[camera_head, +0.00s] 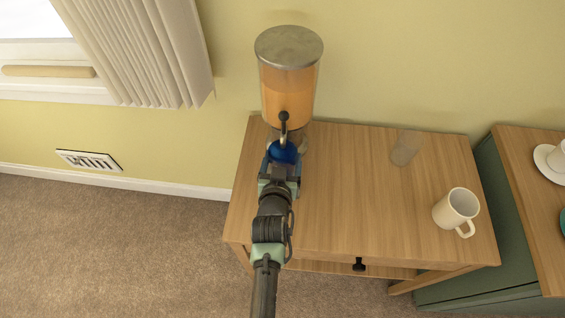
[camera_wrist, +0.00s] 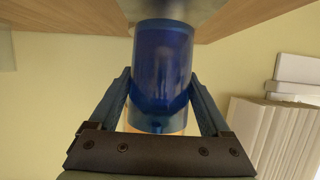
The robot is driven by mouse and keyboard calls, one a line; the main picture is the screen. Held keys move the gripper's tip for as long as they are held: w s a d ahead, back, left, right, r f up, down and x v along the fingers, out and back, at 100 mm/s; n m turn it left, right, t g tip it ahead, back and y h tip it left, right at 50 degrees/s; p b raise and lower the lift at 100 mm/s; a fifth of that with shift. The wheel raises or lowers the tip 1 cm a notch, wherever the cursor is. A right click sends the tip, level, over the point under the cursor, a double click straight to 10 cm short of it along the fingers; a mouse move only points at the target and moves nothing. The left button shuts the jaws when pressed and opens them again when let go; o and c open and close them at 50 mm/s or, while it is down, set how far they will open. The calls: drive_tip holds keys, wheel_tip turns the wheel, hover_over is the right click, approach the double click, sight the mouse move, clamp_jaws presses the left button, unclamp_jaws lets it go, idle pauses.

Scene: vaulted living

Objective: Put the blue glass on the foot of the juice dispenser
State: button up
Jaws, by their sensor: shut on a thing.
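The juice dispenser (camera_head: 287,90), a clear tank of orange juice with a grey lid and a tap, stands at the back left of the wooden table. My gripper (camera_head: 281,166) is at its front, below the tap. It is shut on the blue glass (camera_head: 284,152). In the wrist view the blue glass (camera_wrist: 163,70) sits between the two fingers (camera_wrist: 163,100). The dispenser's foot is mostly hidden behind the glass and gripper, so I cannot tell whether the glass touches it.
A clear glass (camera_head: 405,148) stands at the back of the table (camera_head: 345,200), and a cream mug (camera_head: 456,211) stands at its right. The middle of the table is clear. A green cabinet (camera_head: 520,200) with a wooden top stands close on the right.

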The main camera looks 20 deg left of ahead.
drive_tip(key=shift+s+f, duration=0.15)
drive_tip(key=shift+f, duration=0.55)
drive_tip(key=shift+f, duration=0.1)
drive_tip(key=shift+f, duration=0.15)
drive_tip(key=o, duration=1.6)
drive_tip(key=shift+c, duration=0.2)
drive_tip(key=shift+r, duration=0.2)
drive_tip(key=p+v, duration=0.1)
drive_tip(key=v, duration=1.1)
drive_tip(key=shift+p, duration=0.3)
